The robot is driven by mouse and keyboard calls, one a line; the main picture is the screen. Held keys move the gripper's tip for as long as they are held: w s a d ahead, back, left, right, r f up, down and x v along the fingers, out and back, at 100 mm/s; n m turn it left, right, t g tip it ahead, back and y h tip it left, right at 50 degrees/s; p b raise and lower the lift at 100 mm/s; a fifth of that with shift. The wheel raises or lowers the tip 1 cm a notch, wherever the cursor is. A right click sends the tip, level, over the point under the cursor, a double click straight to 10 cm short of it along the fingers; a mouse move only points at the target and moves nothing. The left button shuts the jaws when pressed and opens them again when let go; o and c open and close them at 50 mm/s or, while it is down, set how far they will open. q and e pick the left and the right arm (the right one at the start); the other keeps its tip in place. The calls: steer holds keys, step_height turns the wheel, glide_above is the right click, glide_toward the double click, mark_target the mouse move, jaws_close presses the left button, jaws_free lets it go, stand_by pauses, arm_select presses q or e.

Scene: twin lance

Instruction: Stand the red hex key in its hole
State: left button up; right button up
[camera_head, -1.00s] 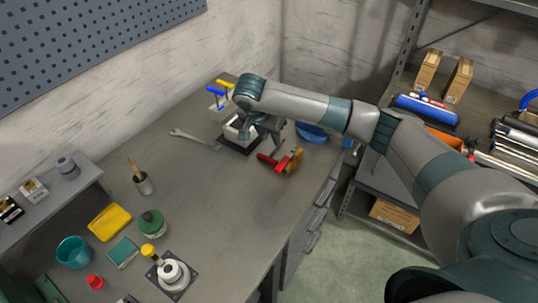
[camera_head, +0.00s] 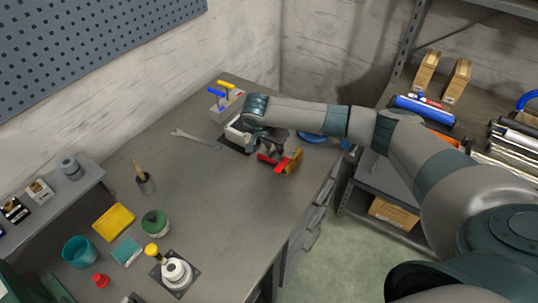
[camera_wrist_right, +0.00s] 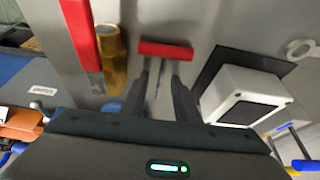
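The red hex key has a red bar handle (camera_wrist_right: 165,49) and a thin metal shaft; it lies on the bench, and in the head view its red handle (camera_head: 266,158) shows beside my right gripper (camera_head: 272,150). In the right wrist view the two fingers of my right gripper (camera_wrist_right: 163,68) are apart, just short of the handle, with the shaft showing between them. I see no grip on it. The holder (camera_head: 222,107) stands at the back of the bench with a blue-handled key (camera_head: 215,91) and a yellow-handled key (camera_head: 226,84) upright. Its holes are too small to make out. My left gripper is not in view.
A white box (camera_head: 234,130) on a black mat lies between the red key and the holder. A red-handled tool (camera_wrist_right: 82,35) and a brass-coloured piece (camera_wrist_right: 112,60) lie close beside the red key. A wrench (camera_head: 195,138) lies further left. The middle bench is clear.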

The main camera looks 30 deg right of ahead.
mark_target(274, 151)
steer(key=shift+f, duration=0.1)
steer(key=shift+c, duration=0.3)
jaws_close()
step_height(274, 151, up, 10)
steer(key=b, duration=0.3)
stand_by(0.4)
stand_by(0.6)
